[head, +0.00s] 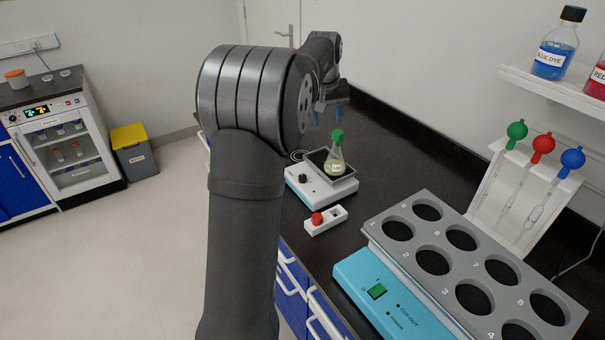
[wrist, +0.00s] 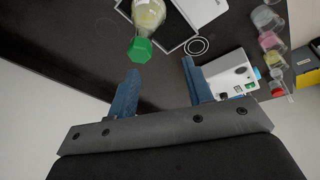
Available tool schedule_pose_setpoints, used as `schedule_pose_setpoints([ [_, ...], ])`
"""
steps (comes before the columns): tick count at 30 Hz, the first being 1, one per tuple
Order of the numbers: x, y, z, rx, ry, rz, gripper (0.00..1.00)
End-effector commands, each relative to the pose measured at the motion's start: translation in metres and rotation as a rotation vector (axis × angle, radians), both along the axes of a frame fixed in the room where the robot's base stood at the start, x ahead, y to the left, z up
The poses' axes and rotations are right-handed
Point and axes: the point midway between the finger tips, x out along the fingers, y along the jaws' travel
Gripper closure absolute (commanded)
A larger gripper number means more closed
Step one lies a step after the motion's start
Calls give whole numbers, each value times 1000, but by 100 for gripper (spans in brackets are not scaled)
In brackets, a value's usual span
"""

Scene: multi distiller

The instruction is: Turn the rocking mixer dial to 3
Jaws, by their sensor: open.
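The rocking mixer (head: 335,191) is a low white unit on the black bench in the head view. Its small black dial (head: 303,178) is on the left part of its front; the number it points to is too small to read. A flask (head: 334,167) of yellow-green liquid with a green stopper (head: 337,136) stands on the mixer's dark tray. My gripper (head: 329,102) is above and behind the mixer, its blue fingers partly hidden by my arm. In the wrist view my gripper (wrist: 160,88) is open and empty, with the flask (wrist: 149,14) beyond the fingers. The dial does not show there.
A white box with a red button (head: 325,220) sits in front of the mixer. A grey rack (head: 452,261) and a blue unit (head: 372,297) fill the right foreground. The wrist view shows another white device (wrist: 228,76) and several small containers beside it.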

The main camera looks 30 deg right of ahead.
Motion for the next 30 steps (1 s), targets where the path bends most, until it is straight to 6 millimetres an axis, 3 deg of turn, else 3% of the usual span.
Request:
schedule_pose_setpoints([
  [9,17,46,-12,32,204,680,54],
  [15,21,64,-16,54,263,970,54],
  [23,22,70,-26,63,279,1063,54],
  [30,23,68,-71,66,280,1060,54],
])
